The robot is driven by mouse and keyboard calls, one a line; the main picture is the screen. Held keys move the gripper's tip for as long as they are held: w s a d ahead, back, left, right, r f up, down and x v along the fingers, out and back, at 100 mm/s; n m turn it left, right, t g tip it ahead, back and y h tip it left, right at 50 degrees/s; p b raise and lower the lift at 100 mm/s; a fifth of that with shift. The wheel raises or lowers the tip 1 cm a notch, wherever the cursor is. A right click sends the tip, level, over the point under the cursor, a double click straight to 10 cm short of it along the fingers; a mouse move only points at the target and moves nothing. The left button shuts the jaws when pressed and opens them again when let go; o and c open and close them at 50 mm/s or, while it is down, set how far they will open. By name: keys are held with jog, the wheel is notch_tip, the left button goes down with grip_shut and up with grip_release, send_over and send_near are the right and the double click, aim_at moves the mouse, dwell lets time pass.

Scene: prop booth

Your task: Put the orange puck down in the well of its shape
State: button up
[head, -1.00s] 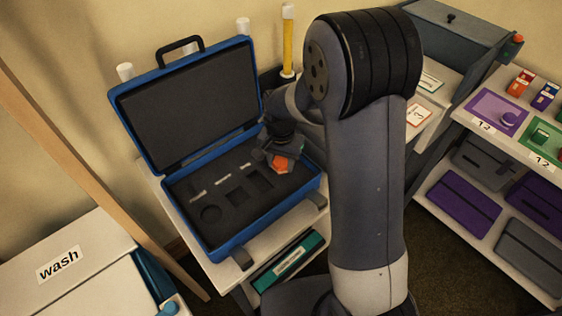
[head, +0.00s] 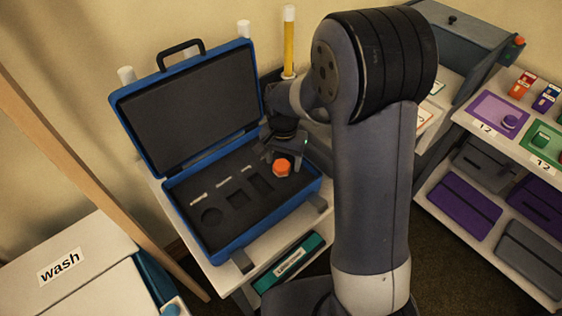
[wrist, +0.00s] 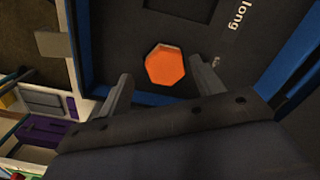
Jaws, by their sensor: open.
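The orange puck (head: 282,168) is six-sided and lies flat at the right end of the dark foam in the open blue case (head: 227,252). It also shows in the wrist view (wrist: 165,66), just beyond and between my fingertips. My gripper (head: 283,152) is open, just behind the puck in the head view, and does not hold it. No well edge shows around the puck, and its top seems to stand above the foam. I cannot tell how deep it sits. Empty round (head: 211,216), square (head: 237,198) and longer (head: 262,182) wells lie to its left.
The case's lid (head: 190,110) stands open behind the foam. A yellow tube (head: 289,45) stands behind the case at the right. A box labelled "wash" (head: 70,255) is at the lower left. Shelves with purple and green items (head: 497,117) are at the right.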

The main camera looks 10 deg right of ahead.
aim_at(281, 166)
notch_tip(281, 166, up, 10)
jog(key=shift+a, duration=0.25)
